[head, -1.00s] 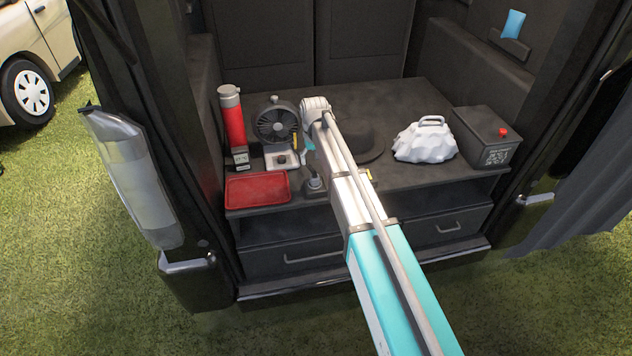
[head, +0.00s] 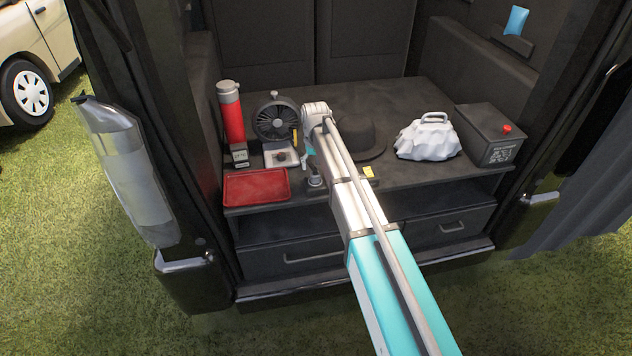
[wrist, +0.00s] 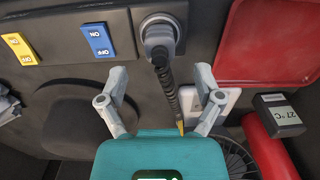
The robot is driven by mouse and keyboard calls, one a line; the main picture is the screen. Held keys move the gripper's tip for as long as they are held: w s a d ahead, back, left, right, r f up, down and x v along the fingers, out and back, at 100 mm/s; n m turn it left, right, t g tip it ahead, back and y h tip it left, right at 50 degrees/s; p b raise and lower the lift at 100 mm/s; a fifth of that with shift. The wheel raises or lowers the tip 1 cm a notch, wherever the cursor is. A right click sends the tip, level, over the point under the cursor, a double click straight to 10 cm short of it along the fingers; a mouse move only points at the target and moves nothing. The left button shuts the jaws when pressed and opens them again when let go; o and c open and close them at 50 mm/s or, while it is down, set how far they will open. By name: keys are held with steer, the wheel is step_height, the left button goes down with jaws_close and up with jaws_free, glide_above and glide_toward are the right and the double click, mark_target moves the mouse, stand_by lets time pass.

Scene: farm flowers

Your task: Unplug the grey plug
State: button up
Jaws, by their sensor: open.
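The grey plug (wrist: 158,38) sits on a round dark grey socket base at the top of the wrist view, with a dark braided cable (wrist: 170,95) running from it toward my gripper. It also shows in the head view as a small grey knob (head: 315,178) beside my arm. My gripper (wrist: 161,75) is open, its two grey fingers apart on either side of the cable, just short of the plug. Nothing is held. In the head view my arm hides most of the gripper.
A red tray (head: 257,187), a fan (head: 276,120), a red flask (head: 231,115) and a white device (head: 279,157) stand close by. Yellow (wrist: 19,48) and blue (wrist: 98,41) switch labels lie beside the plug. A black hat (head: 358,138), white bag and black battery box are to the right.

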mark_target(315, 170)
steer(key=shift+f+b, duration=2.3)
steer(key=shift+f, duration=0.35)
steer(key=shift+c, duration=0.2)
jaws_close()
steer(key=shift+r, duration=0.1)
steer(key=shift+r+p, duration=0.6)
steer(key=shift+p, duration=0.15)
steer(key=shift+r+p, duration=0.35)
steer(key=shift+r+p, duration=1.75)
